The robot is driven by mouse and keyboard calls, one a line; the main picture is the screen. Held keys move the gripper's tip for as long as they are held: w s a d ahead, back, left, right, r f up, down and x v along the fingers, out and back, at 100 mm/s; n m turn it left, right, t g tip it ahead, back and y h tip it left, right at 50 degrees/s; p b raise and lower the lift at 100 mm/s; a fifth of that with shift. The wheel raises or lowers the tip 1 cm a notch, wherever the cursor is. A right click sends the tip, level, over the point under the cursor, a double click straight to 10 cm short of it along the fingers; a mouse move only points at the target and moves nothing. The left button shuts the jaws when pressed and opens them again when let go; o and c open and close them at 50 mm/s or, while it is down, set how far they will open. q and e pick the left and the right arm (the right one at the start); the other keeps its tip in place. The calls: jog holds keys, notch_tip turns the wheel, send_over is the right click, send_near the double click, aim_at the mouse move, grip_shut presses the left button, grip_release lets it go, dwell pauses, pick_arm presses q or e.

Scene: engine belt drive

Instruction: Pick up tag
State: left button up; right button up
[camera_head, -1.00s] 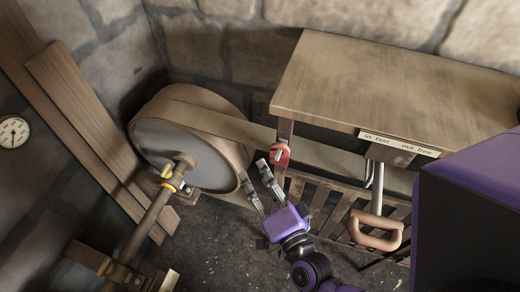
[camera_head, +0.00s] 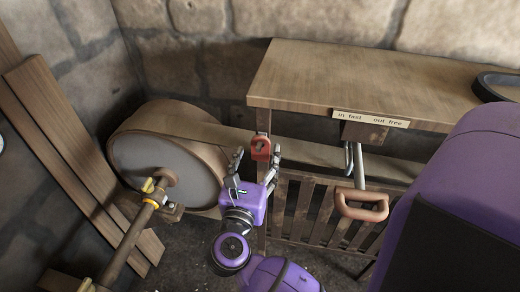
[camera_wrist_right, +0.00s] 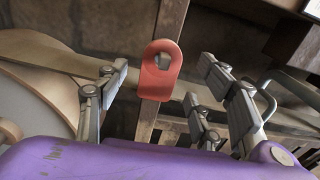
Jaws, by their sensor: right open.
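The red tag (camera_head: 261,148) hangs on the front leg of the wooden bench, near its top, and has a hole in its upper part. In the right wrist view the tag (camera_wrist_right: 160,70) shows upright between the fingers, a little beyond them. My right gripper (camera_head: 257,160) is open below and around the tag, with a finger to each side. Its fingers also show in the right wrist view (camera_wrist_right: 165,85), apart and not visibly touching the tag. My left gripper is not in view.
The wooden bench (camera_head: 350,82) bears a label reading "in fast out free" (camera_head: 370,119). Below it is a lever with a brown handle (camera_head: 362,205). A large belt wheel (camera_head: 165,165) stands to the left, its belt running behind the tag. A slatted crate (camera_head: 305,210) is under the bench.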

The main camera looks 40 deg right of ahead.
aim_at(261, 146)
jog(key=x, duration=0.2)
jog(key=p+x, duration=0.1)
jog(key=shift+w+d+r, duration=0.25)
jog(key=shift+w+d, duration=0.05)
jog(key=shift+w+d+f, duration=0.15)
jog(key=shift+w+d, duration=0.05)
jog(key=shift+d, duration=0.1)
jog(key=c, duration=1)
